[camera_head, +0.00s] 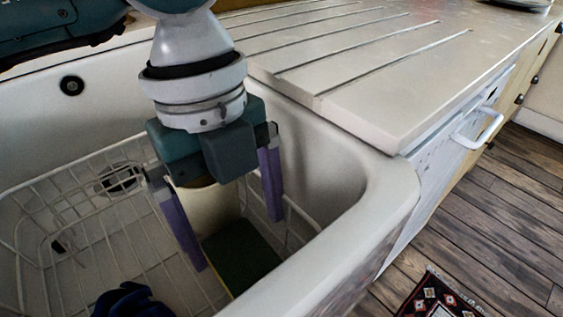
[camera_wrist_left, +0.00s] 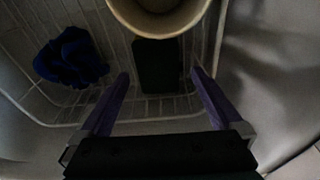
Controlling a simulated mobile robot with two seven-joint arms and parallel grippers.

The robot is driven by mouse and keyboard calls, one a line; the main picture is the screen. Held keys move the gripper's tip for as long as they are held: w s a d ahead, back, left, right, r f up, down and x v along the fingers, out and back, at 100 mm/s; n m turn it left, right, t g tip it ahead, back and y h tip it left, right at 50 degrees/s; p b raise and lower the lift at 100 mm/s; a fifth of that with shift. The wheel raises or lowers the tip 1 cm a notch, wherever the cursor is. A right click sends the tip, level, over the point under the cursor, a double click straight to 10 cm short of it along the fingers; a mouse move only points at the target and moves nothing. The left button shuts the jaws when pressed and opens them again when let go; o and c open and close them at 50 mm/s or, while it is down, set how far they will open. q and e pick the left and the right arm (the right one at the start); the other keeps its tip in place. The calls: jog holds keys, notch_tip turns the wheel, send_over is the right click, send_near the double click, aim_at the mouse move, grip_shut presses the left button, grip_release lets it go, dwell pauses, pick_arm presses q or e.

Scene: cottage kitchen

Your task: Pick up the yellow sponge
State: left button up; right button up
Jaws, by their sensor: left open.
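The sponge (camera_head: 243,262) lies in the wire rack inside the sink, dark green on top with a yellow edge. In the left wrist view it shows as a dark rectangle (camera_wrist_left: 158,66) between the fingertips. My left gripper (camera_head: 237,243) points down into the sink with its purple fingers spread and empty. In the left wrist view the open fingers (camera_wrist_left: 160,73) frame the sponge. The gap in height between fingertips and sponge is hard to judge. My right gripper is not in view.
A cream cup-like container (camera_head: 212,208) stands beside the sponge, partly hidden by my gripper; its open rim (camera_wrist_left: 158,32) shows in the wrist view. A dark blue cloth (camera_head: 132,300) lies in the wire rack (camera_head: 75,215). The sink wall rises close to the right, below the grooved drainboard (camera_head: 370,85).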

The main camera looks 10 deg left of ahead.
aim_at(243, 256)
pick_arm(q)
jog(key=f, duration=0.3)
jog(key=s+f+b, duration=0.1)
jog(key=shift+d+f, duration=0.25)
jog(key=shift+f, duration=0.05)
jog(key=shift+d+f, duration=0.1)
jog(key=shift+f, duration=0.3)
jog(key=shift+f, duration=0.25)
jog(key=c, duration=1.2)
